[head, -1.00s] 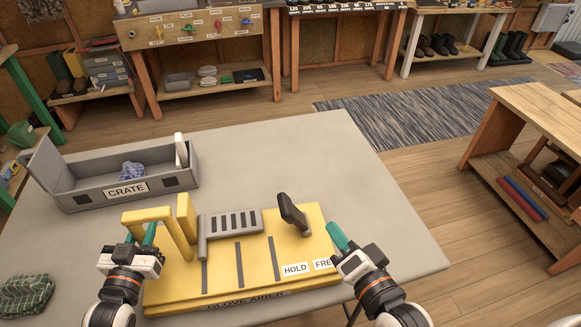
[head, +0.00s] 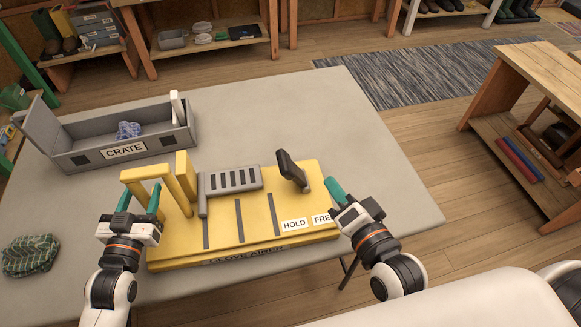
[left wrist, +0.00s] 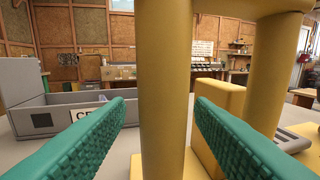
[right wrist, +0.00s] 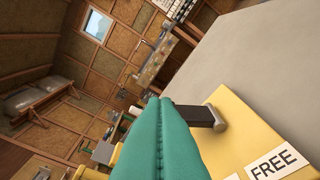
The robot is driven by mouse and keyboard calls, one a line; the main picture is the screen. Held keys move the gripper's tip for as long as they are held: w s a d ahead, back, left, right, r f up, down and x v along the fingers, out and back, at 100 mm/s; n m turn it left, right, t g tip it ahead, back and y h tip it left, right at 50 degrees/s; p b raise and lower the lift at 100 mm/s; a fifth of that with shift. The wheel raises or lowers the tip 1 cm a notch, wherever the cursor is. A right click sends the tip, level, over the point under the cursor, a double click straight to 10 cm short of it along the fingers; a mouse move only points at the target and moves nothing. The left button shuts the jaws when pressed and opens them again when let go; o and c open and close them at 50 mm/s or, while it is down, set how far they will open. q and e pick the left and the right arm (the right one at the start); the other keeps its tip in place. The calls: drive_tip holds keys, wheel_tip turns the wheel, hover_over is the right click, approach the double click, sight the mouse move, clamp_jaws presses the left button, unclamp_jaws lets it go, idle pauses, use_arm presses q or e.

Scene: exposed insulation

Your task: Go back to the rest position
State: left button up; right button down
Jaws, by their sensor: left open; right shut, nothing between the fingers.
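My left gripper (head: 139,198) is open at the yellow arch (head: 150,178) on the left end of the yellow board (head: 222,240). In the left wrist view a yellow post (left wrist: 163,90) of the arch shows between the two green fingers (left wrist: 160,125), with gaps on both sides; no contact is visible. My right gripper (head: 334,190) is shut and empty just right of the board's dark lever (head: 291,168), apart from it in the head view. In the right wrist view its closed green fingers (right wrist: 165,140) partly cover the lever (right wrist: 205,117).
The board lies on a grey table (head: 330,120), with HOLD and FREE labels at its right end. A grey crate (head: 75,150) holding a blue item (head: 128,130) stands behind left. A green checked cloth (head: 30,256) lies left. The table's back right is clear.

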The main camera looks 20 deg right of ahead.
use_arm(q)
drive_tip(key=v, duration=1)
